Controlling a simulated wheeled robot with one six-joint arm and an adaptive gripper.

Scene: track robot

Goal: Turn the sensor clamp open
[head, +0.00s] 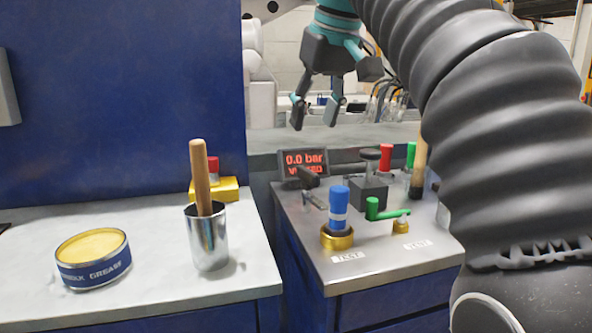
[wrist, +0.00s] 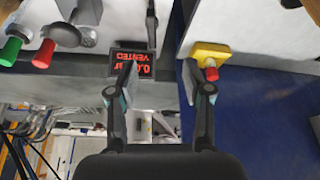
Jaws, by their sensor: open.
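My gripper (head: 315,112) is open and empty, high above the back of the metal-topped bench; its two fingers also show in the wrist view (wrist: 158,74). A blue cylinder with a white band (head: 338,204) stands upright in a brass collar (head: 337,240) behind the TEST label. A black handle (head: 308,177) with a metal bar lies just behind it, by the display. A black block with a round knob (head: 369,191) stands to the right. I cannot tell for sure which part is the sensor clamp. The gripper touches none of these.
A display (head: 304,161) reads 0.0 bar. A green lever (head: 388,211) sits on a brass valve near the VENT label. Red and green knobs and a wooden handle stand behind. On the left bench are a grease tin (head: 93,260), a metal cup (head: 207,241) and a yellow box (head: 228,189).

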